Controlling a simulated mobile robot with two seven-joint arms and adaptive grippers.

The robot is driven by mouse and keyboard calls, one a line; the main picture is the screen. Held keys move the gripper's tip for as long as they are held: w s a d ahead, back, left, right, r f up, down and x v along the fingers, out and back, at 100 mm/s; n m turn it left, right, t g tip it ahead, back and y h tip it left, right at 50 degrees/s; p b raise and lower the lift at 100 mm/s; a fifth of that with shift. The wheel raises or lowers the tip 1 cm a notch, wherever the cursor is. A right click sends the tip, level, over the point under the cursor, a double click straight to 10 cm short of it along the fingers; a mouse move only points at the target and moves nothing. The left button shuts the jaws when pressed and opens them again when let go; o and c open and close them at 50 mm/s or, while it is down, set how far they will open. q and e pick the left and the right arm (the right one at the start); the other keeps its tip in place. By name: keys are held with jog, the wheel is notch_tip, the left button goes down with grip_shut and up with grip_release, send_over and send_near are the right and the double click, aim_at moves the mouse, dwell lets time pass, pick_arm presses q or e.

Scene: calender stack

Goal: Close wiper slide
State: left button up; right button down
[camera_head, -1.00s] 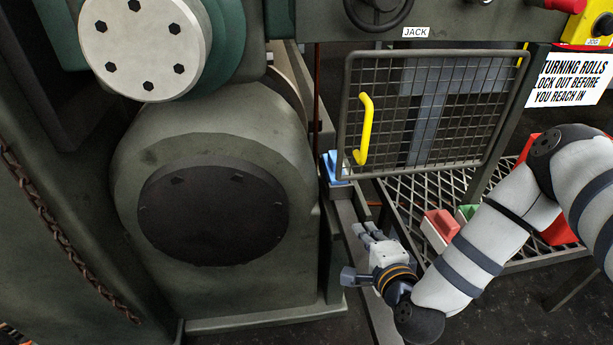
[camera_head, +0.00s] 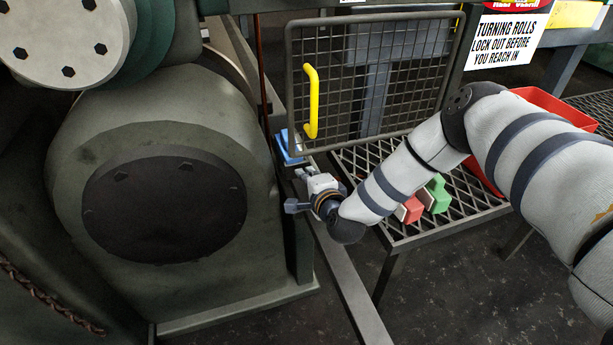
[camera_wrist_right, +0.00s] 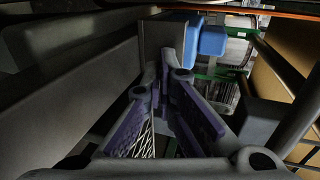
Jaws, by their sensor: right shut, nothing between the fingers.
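A blue block (camera_head: 290,146) sits at the end of a grey rail (camera_head: 349,285), beside the dark machine housing; I take it for part of the wiper slide. My right gripper (camera_head: 303,174) is just below and in front of the block, over the rail. In the right wrist view, the shut, empty fingertips (camera_wrist_right: 167,66) meet in front of an upright grey plate (camera_wrist_right: 162,40). The blue block (camera_wrist_right: 209,42) shows to the right of that plate. I cannot tell whether the fingertips touch the plate. My left gripper is out of view.
A mesh guard with a yellow handle (camera_head: 311,102) stands above and behind the gripper. A mesh table (camera_head: 463,206) to the right holds a red block (camera_head: 412,208), a green block (camera_head: 438,194) and a red bin (camera_head: 548,106). The machine housing (camera_head: 160,115) is close on the left.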

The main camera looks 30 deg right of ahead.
aim_at(302, 166)
jog(key=b+x, duration=0.1)
jog(key=x, duration=0.1)
jog(key=r+b+x, duration=0.1)
jog(key=x, duration=0.1)
jog(key=shift+w+d+f+b, duration=0.1)
jog(key=shift+w+b, duration=0.2)
jog(key=shift+b, duration=0.1)
jog(key=shift+w, duration=0.2)
jog(key=shift+r, duration=0.2)
